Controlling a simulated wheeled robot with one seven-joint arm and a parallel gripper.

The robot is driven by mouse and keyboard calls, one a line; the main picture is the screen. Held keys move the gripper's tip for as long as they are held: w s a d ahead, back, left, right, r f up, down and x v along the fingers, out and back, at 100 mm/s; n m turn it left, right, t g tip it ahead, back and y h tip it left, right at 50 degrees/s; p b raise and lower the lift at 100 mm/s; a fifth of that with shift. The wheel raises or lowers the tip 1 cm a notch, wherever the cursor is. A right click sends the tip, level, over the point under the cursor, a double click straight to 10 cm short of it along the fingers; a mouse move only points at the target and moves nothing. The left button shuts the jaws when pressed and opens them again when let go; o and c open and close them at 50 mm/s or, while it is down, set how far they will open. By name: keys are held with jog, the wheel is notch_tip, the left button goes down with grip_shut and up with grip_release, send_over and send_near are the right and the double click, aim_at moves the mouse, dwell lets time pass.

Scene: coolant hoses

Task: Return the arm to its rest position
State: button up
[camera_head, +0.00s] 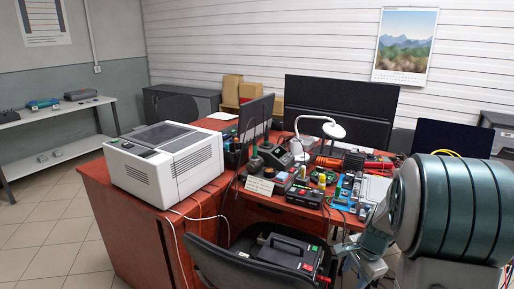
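My arm (455,208) fills the right side of the view as a large ribbed teal and grey link close to the camera. Smaller teal and grey parts of it (375,243) reach down and left, in front of the desk's right part. My gripper's fingers cannot be made out clearly there, so I cannot tell whether they are open or shut. No held object can be made out.
A red-brown desk (150,235) bears a white printer (165,162), dark monitors (340,105), a white lamp (320,127) and crowded small devices. A dark chair (225,265) stands in front, with a black case (287,252) on its seat. Tiled floor (50,245) is clear at left.

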jog(key=s+a+r+n+p, duration=0.5)
jog(key=s+r+n, duration=0.2)
jog(key=s+r, duration=0.2)
jog(key=s+a+r+n+t+h+p, duration=0.1)
jog(key=s+a+r+n+p, duration=0.4)
jog(key=s+r, duration=0.4)
notch_tip(320, 180, up, 5)
jog(key=shift+a+f+n, duration=0.1)
jog(key=shift+a+n, duration=0.5)
jog(key=shift+n, duration=0.6)
jog(key=shift+w, duration=0.1)
jog(key=shift+c, duration=0.3)
